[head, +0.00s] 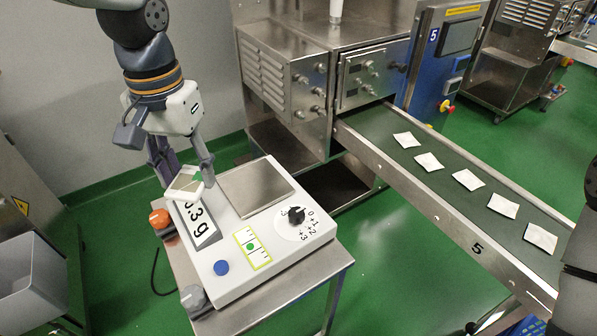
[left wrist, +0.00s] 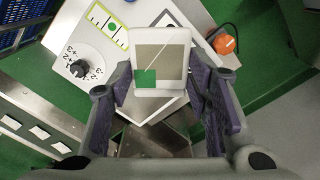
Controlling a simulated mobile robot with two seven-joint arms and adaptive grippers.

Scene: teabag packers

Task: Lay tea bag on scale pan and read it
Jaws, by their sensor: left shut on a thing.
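My left gripper (head: 182,172) is shut on a white square tea bag (head: 184,186) with a green tag. It holds the bag above the display side of the scale (head: 288,262), left of the bare metal scale pan (head: 257,188). In the left wrist view the tea bag (left wrist: 176,38) sits between the two fingers, its green patch at the lower left. My right gripper is out of view.
A conveyor (head: 450,210) marked 5 carries several white tea bags on the right. A steel machine (head: 310,75) stands behind.

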